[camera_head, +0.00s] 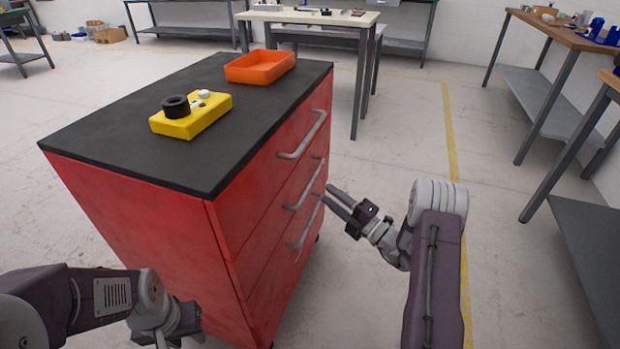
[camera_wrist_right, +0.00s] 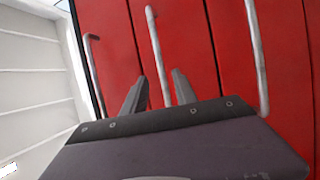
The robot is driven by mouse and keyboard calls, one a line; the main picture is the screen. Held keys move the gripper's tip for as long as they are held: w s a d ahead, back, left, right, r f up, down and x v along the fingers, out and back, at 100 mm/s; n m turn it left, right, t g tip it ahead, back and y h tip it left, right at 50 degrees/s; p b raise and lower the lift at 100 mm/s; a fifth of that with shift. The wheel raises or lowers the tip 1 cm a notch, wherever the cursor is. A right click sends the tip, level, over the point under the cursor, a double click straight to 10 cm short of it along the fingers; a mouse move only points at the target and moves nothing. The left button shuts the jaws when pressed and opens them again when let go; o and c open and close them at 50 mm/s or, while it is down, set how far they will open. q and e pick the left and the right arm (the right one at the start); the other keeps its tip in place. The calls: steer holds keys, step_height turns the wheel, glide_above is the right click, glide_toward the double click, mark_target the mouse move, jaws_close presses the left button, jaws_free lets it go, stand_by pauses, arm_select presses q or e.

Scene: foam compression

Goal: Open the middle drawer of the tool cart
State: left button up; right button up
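The red tool cart (camera_head: 140,215) has three drawers with grey bar handles on its right face, and the fronts look flush. The middle drawer's handle (camera_head: 306,186) is the centre one; it also shows in the right wrist view (camera_wrist_right: 154,45). My right gripper (camera_head: 329,194) is open beside the cart's drawer face, close to the middle and bottom handles. In the right wrist view its two fingers (camera_wrist_right: 158,84) point at the red face, with the middle handle lined up between them. I cannot tell whether they touch it. My left gripper (camera_head: 180,325) is low by the cart's left side, its fingers unclear.
The top handle (camera_head: 303,136) and bottom handle (camera_head: 306,225) flank the middle one. On the black top (camera_head: 120,128) are an orange tray (camera_head: 260,67) and a yellow device (camera_head: 192,117). Floor right of the cart is clear up to a grey-legged workbench (camera_head: 550,95).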

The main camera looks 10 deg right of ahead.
mark_target(312, 180)
steer(key=b+x, duration=0.1)
steer(key=x, duration=0.2)
steer(key=b+x, duration=0.1)
steer(key=x, duration=0.3)
steer(key=shift+w+a+f+b, duration=0.2)
steer(key=shift+w+a+b, duration=0.05)
steer(key=shift+b, duration=0.15)
steer(key=shift+w+a+r, duration=0.15)
steer(key=shift+w, duration=0.1)
jaws_close()
stand_by(0.7)
